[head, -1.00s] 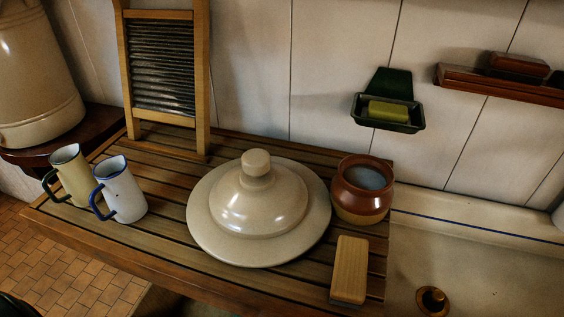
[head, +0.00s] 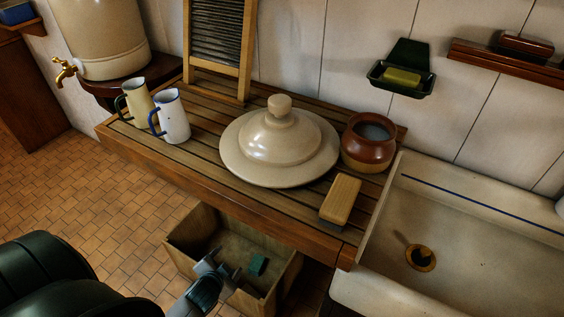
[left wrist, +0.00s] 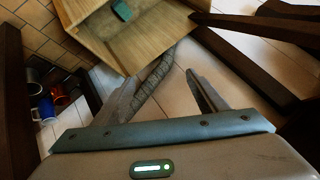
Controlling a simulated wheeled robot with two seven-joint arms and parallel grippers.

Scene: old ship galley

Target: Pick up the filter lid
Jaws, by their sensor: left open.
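The filter lid (head: 279,150) is a cream, domed disc with a round knob on top. It lies flat, knob up, on the slatted wooden draining board (head: 262,197) in the head view. My left gripper (head: 221,270) is low in the head view, in front of the board and below its top, by an open wooden box. It is well apart from the lid. In the left wrist view its two fingers (left wrist: 170,85) are spread with nothing between them, and the lid does not show. My right gripper is not in view.
A brown pot (head: 368,143) stands close at the lid's right. A wooden brush or block (head: 341,199) lies in front of the pot. Two enamel jugs (head: 172,116) and a washboard (head: 218,45) stand left. A sink (head: 460,235) is at right. The open box (head: 190,232) sits below the board.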

